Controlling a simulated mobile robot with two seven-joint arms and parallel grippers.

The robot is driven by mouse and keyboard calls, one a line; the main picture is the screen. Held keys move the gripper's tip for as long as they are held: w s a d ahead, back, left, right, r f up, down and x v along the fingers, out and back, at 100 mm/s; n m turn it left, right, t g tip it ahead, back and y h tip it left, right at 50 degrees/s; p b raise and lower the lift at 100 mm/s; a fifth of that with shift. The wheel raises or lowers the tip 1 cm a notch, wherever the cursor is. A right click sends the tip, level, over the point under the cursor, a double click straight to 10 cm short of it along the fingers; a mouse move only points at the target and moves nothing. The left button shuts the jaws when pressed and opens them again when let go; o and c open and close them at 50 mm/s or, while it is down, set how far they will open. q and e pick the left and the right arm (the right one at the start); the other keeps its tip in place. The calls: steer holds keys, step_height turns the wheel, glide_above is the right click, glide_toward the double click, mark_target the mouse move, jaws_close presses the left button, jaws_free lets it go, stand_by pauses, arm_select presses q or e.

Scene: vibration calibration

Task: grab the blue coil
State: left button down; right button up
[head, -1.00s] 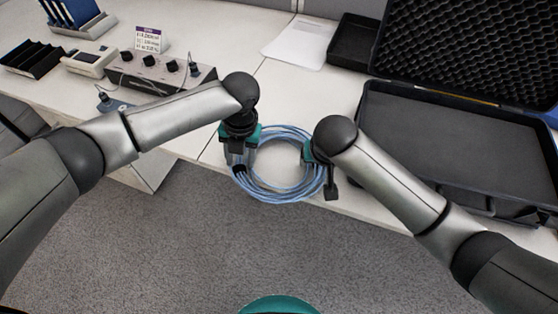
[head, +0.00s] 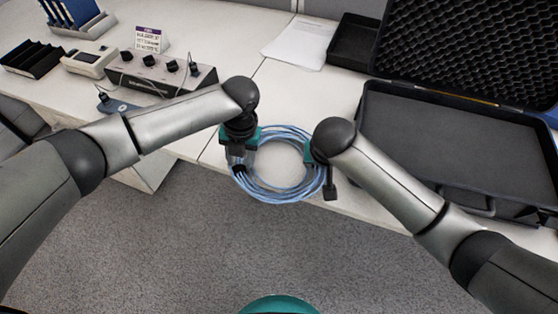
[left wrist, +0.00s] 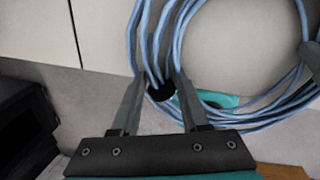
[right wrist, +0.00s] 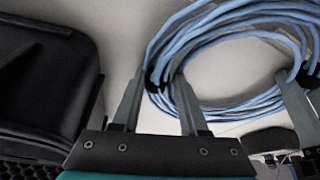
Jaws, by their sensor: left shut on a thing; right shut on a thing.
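The blue coil (head: 282,194) is a round bundle of blue cable at the front edge of the white table, with dark ties around it. My left gripper (head: 238,166) is shut on the coil's left side. The left wrist view shows the coil (left wrist: 288,104) passing between the left fingers (left wrist: 158,92). My right gripper (head: 324,172) is shut on the coil's right side. In the right wrist view the coil (right wrist: 225,22) runs between the right fingers (right wrist: 157,90). In the head view the fingertips are partly hidden by the wrists.
An open black case (head: 455,195) lies on the table at the right. A grey control box with knobs (head: 160,75) stands at the back left. A black tray (head: 354,42) and white paper (head: 298,43) lie at the back.

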jaws_close()
stand_by(0.8)
